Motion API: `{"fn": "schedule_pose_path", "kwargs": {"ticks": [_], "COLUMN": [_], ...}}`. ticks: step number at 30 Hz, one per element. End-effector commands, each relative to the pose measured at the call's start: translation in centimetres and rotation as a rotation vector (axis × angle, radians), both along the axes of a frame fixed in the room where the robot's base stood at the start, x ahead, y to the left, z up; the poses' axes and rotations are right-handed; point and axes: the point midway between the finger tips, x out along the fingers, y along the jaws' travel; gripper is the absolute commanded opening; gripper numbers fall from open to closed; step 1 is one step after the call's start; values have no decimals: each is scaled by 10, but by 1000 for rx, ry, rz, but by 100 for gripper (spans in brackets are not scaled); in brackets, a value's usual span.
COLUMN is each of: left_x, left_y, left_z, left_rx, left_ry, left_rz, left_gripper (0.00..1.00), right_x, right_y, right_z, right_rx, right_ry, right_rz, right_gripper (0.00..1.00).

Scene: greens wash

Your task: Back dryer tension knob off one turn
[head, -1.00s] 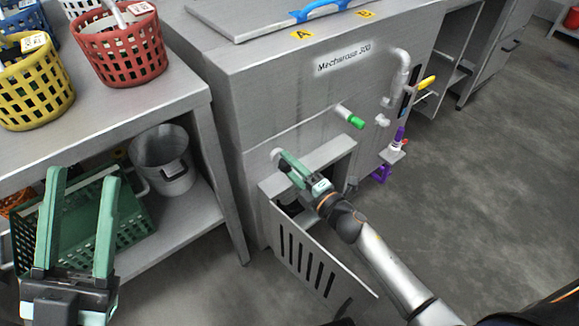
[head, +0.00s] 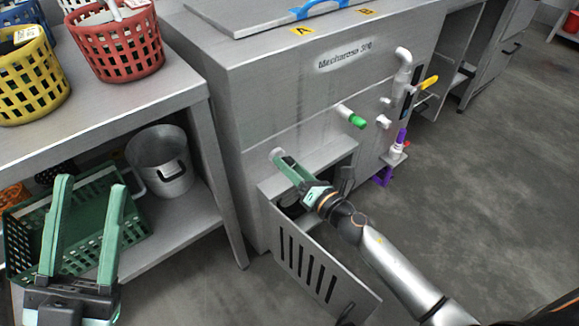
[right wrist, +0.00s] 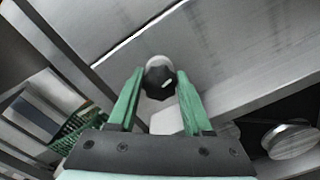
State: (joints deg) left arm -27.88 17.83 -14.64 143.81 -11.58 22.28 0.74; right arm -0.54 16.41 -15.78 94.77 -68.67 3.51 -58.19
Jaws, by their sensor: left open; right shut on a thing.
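The dryer tension knob (right wrist: 160,82) is dark and faceted with a white mark, and sits on a pale round base on the machine front. In the right wrist view it is between the two green fingers of my right gripper (right wrist: 158,90), which is shut on it. In the head view my right gripper (head: 281,164) reaches the machine front above the open slotted door (head: 308,265), and its fingers mostly hide the knob. My left gripper (head: 90,188) is open and empty in front of the shelf at lower left.
The steel washer (head: 262,95) carries a green-handled valve (head: 354,120), a yellow lever (head: 428,82) and a purple fitting (head: 401,138). Left are a table (head: 120,125) with baskets, a steel pot (head: 160,160) and a green crate (head: 140,215) below. Floor at right is clear.

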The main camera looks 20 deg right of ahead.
Motion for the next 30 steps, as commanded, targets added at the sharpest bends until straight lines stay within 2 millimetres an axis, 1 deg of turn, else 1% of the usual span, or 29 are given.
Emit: {"fn": "schedule_pose_path", "kwargs": {"ticks": [6, 12, 19, 30], "left_x": [0, 0, 1, 1], "left_y": [-1, -1, -1, -1], "left_z": [-5, -6, -7, -6], "left_rx": [4, 6, 6, 1], "left_ry": [2, 4, 4, 4], "left_rz": [2, 3, 3, 4], "left_gripper": [50, 50, 50, 50], "right_x": [0, 0, 0, 0], "right_y": [0, 0, 0, 0], "right_z": [-1, -1, 0, 0], "right_rx": [-141, -221, -262, -266], "right_ry": [-50, -79, -94, -95], "right_rz": [0, 0, 0, 0], "right_gripper": [0, 0, 0, 0]}}
